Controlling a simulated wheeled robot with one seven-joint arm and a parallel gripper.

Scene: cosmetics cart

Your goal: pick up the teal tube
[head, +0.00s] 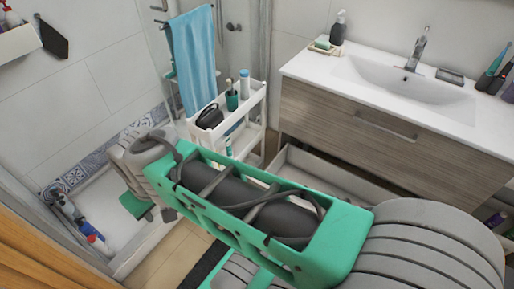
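A small dark teal upright item (232,99), which looks like the teal tube, stands on the top tier of the white cart (256,99) in the head view. Its lower part is hidden by the cart's rim. A white bottle with a blue cap (244,84) stands close to its right. A black rounded object (209,117) lies to its left on the same tier. My green and grey arm crosses the foreground below the cart and hides part of the cart's lower tiers. My gripper's fingers do not show.
A blue towel (193,60) hangs just behind and left of the cart. The washbasin cabinet (380,130) stands to its right, with an open drawer (322,175) low down. A shower tray (105,215) with bottles is at left.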

